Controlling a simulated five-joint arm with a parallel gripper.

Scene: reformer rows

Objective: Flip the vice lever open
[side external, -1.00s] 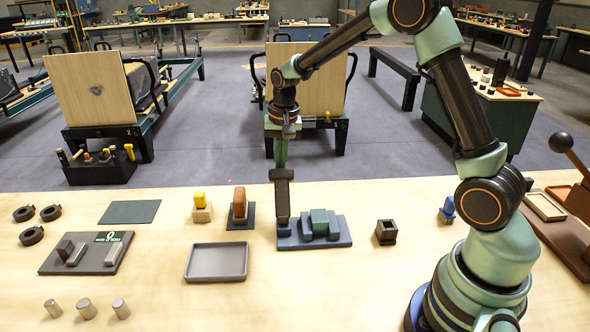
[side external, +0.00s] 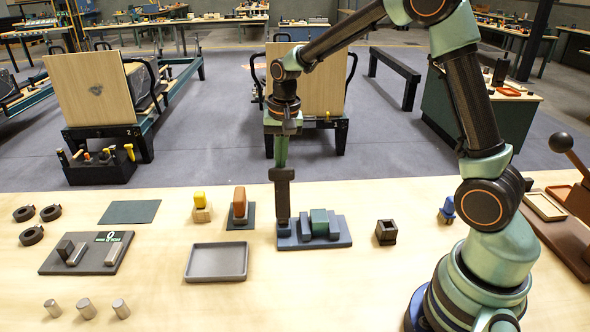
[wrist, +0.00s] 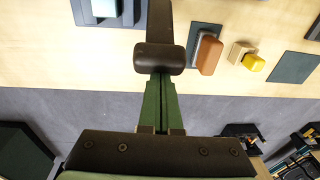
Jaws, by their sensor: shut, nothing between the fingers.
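The vice (side external: 340,240) is a blue-grey base with blue jaws around a green block (side external: 319,222), on the bench in the side view. Its dark lever (side external: 282,198) stands upright at the left end, with a wider crossbar on top. The lever also shows in the wrist view, with its rounded crossbar (wrist: 160,58) crossing above the fingers. My gripper (side external: 281,164) points down with green fingers shut and empty. Its tips (wrist: 158,78) are right at the crossbar; whether they touch it I cannot tell. The vice is partly visible at the wrist view's top edge.
Left of the vice are an orange-brown block (side external: 240,203) on a dark pad and a yellow-topped block (side external: 200,200). A grey tray (side external: 188,262) lies in front. A small dark square holder (side external: 386,232) stands to the right. Bench between holder and vice is clear.

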